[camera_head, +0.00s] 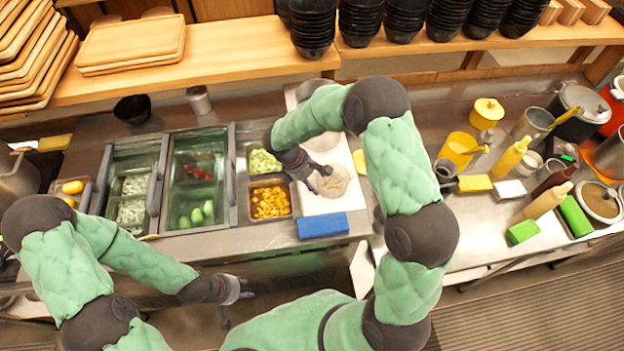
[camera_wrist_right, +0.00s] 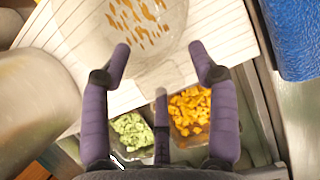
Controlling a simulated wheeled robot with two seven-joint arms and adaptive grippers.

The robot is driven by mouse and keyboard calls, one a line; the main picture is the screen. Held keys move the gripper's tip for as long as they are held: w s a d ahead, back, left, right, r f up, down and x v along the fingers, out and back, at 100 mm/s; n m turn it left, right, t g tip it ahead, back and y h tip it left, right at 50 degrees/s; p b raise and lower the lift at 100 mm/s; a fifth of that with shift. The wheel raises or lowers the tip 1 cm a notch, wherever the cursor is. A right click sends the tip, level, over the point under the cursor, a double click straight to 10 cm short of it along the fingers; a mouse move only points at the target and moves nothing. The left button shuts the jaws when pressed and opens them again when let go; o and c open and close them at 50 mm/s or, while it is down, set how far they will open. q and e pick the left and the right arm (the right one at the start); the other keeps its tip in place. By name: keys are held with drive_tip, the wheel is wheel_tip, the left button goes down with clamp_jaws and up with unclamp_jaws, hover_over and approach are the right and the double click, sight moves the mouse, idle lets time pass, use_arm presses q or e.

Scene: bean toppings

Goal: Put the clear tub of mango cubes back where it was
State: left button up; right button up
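The clear tub of mango cubes (camera_head: 270,203), filled with orange pieces, sits at the counter's front, right of the grey-framed bins and below a tub of green cubes (camera_head: 264,161). The mango (camera_wrist_right: 190,110) and green cubes (camera_wrist_right: 132,131) also show in the right wrist view, beyond my fingers. My right gripper (camera_head: 318,178) is open and empty, above the white board beside a clear bowl (camera_head: 335,182). The right wrist view shows its spread fingers (camera_wrist_right: 160,62) and the bowl with brownish bits (camera_wrist_right: 146,22). My left gripper (camera_head: 238,300) looks open and empty, in front of the counter.
A blue block (camera_head: 323,225) lies at the front of the white board (camera_head: 318,204). Bins with sliced greens and red pieces (camera_head: 200,172) stand left. Bottles, sponges and pots crowd the right counter. Black bowls (camera_head: 361,20) and wooden trays (camera_head: 133,42) fill the shelf.

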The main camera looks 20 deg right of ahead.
drive_tip(key=p+v, duration=0.1)
drive_tip(key=v, duration=1.1)
drive_tip(key=shift+r, duration=0.15)
